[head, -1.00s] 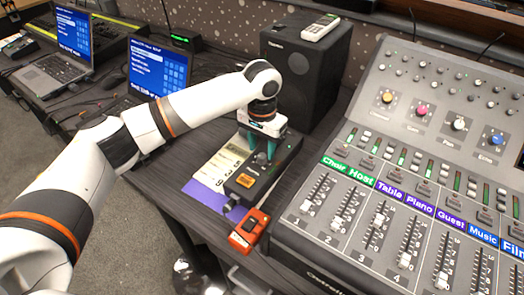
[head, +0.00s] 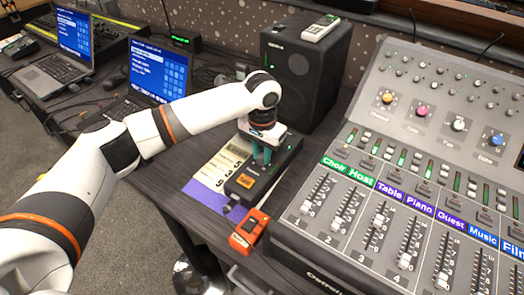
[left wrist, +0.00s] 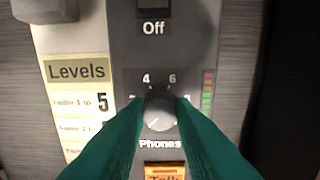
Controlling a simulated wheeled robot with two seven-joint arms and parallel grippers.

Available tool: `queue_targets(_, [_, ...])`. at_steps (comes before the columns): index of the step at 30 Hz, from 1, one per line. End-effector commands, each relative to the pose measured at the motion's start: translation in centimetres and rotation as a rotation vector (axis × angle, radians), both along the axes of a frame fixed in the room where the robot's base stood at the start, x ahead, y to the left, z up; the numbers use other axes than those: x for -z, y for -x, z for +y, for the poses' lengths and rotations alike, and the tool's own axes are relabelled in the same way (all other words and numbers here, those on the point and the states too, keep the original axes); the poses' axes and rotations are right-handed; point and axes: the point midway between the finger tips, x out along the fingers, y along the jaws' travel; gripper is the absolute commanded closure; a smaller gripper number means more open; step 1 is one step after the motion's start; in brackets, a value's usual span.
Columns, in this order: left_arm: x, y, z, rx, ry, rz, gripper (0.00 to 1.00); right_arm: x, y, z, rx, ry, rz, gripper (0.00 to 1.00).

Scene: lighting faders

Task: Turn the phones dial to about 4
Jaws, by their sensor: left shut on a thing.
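The phones dial (left wrist: 158,108) is a round grey knob above the label "Phones" on a dark box (head: 245,188). In the left wrist view its white mark points to the lower left. The numbers 4 and 6 show above it; those at the sides are partly covered. My left gripper (left wrist: 161,106) is shut on the dial, one teal finger on each side. In the head view my left gripper (head: 262,161) points down onto the box and hides the dial. My right gripper is not in view.
A "Levels" sheet (left wrist: 78,72) lies left of the dial, and an "Off" switch (left wrist: 154,8) is above it. A red device (head: 248,230) lies in front of the box. A speaker (head: 300,75) stands behind, and a fader console (head: 335,225) is to the right.

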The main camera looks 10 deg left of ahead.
Motion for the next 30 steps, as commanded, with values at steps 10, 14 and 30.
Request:
queue_targets(10, [-0.6, 0.1, 0.0, 0.15, 0.001, 0.004, 1.0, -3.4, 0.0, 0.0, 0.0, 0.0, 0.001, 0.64])
queue_targets(14, [-0.7, 0.1, 0.0, 0.259, 0.001, 0.005, 1.0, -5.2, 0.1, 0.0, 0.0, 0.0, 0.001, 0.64])
queue_targets(30, [-0.4, 0.0, 0.0, 0.772, 0.001, 0.002, 1.0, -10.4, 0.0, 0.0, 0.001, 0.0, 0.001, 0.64])
